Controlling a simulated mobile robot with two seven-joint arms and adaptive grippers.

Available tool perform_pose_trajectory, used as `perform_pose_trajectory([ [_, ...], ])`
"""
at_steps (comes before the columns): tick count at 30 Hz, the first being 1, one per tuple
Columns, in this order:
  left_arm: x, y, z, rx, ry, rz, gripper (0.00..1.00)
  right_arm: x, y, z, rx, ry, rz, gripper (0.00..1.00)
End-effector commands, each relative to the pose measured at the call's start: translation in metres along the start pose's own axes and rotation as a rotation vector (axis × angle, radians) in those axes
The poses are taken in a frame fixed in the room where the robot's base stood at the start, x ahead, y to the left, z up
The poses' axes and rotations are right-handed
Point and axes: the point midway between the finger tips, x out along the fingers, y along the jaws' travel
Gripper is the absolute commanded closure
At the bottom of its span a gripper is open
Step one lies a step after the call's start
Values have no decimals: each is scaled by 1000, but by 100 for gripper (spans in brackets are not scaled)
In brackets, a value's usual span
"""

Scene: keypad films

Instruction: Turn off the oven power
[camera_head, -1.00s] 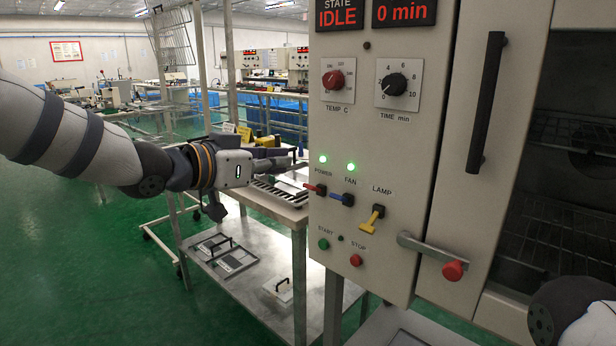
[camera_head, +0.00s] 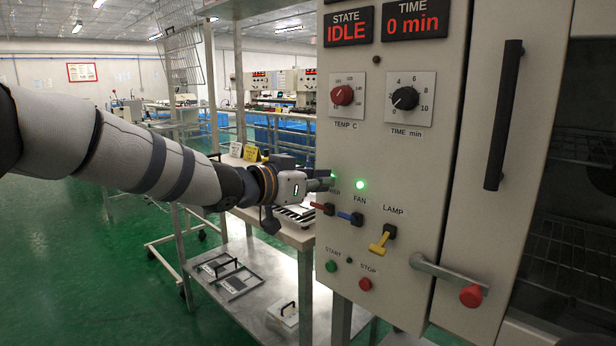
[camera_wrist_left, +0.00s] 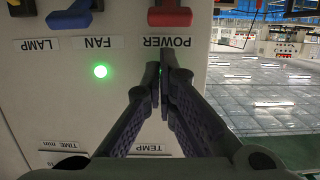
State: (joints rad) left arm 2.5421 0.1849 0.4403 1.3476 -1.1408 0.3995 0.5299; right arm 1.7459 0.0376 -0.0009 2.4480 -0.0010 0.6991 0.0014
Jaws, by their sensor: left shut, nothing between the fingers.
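The oven's control panel (camera_head: 410,150) fills the right of the head view. The red POWER switch lever (camera_head: 323,208) sits at the panel's left edge, beside the blue FAN lever (camera_head: 350,217) and the yellow LAMP lever (camera_head: 380,243). In the left wrist view, upside down, the red POWER lever (camera_wrist_left: 170,16) is above the POWER label (camera_wrist_left: 167,42). My left gripper (camera_head: 325,181) is shut and empty, close to the panel by the POWER light, just above the red lever. Its fingertips (camera_wrist_left: 160,75) partly hide that green light. Contact cannot be told. The FAN light (camera_head: 360,184) glows green.
The state display (camera_head: 347,29) reads IDLE. Red and black dials (camera_head: 404,98) sit above the switches. START (camera_head: 331,266) and STOP (camera_head: 365,284) buttons are below. A door handle (camera_head: 471,294) juts out at lower right. A metal cart (camera_head: 250,290) stands left of the panel.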

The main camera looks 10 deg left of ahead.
Motion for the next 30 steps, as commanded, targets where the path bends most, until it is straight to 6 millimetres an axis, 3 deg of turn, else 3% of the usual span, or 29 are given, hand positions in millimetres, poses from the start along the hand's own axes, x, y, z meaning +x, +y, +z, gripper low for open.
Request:
perform_pose_trajectory([
  [7, -13, 0, 14, 6, 12, -3, 100, -13, 0, -7, 0, 37, -2, 60],
  [30, -11, 0, 23, 4, 77, -3, 100, -7, 0, -4, 1, 20, -1, 60],
])
